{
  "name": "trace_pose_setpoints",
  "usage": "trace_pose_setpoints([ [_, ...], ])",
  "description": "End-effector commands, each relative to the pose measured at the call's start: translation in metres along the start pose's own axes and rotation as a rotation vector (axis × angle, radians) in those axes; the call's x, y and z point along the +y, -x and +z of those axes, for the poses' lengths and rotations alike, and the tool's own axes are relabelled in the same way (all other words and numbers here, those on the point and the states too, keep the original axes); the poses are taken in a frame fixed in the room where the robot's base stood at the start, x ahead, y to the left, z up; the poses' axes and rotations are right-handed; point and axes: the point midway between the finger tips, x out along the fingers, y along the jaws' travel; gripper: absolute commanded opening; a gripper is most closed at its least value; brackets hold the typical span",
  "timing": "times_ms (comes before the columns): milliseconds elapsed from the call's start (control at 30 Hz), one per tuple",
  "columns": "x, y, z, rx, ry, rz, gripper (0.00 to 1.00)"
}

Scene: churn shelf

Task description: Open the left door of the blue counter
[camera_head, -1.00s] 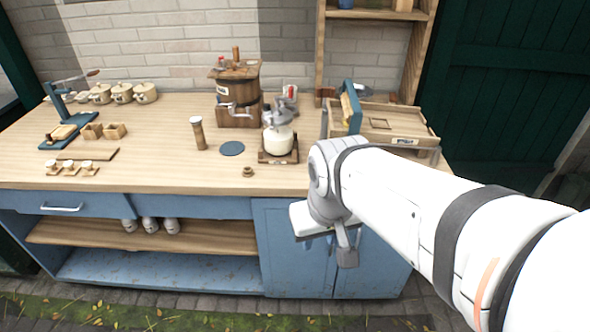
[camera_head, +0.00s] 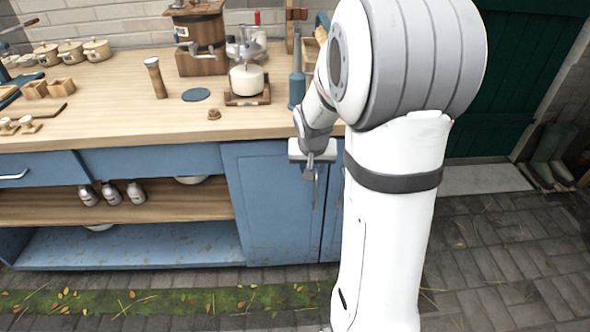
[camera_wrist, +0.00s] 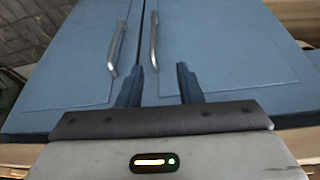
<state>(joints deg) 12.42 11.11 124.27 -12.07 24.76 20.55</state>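The blue counter (camera_head: 150,160) has a closed left door (camera_head: 268,215), beside the open shelves in the head view. The wrist view is turned over, so this left door (camera_wrist: 225,55) is on the right there. Its metal handle (camera_wrist: 154,40) shows one end between my finger tips in the picture; I cannot tell contact. The right door (camera_wrist: 75,60) is also closed, with its own handle (camera_wrist: 117,47). My gripper (camera_wrist: 159,67) is open, two dark fingers apart, with nothing clearly held. In the head view my gripper (camera_head: 311,172) is in front of the doors, below the countertop edge.
The countertop (camera_head: 110,115) holds a milk jar (camera_head: 246,80), a wooden churn (camera_head: 199,40), a blue bottle (camera_head: 297,88) and several pots. Open shelves (camera_head: 150,207) with metal bottles lie left of the door.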

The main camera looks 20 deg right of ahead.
Motion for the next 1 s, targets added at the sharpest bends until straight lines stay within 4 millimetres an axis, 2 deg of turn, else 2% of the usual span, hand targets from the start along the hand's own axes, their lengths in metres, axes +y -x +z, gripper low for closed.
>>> trace_pose_setpoints([
  [33, 0.005, -0.039, 0.0, 0.001, -0.021, 0.006, 0.33],
  [100, 0.009, -0.064, -0.006, 0.011, -0.045, 0.007, 0.33],
  [200, 0.013, -0.086, -0.012, 0.022, -0.066, 0.008, 0.33],
  [467, 0.015, -0.116, -0.015, 0.026, -0.079, 0.008, 0.33],
  [733, 0.015, -0.158, -0.016, 0.025, -0.077, 0.007, 0.33],
  [1000, 0.015, -0.174, -0.017, 0.027, -0.078, 0.006, 0.33],
])
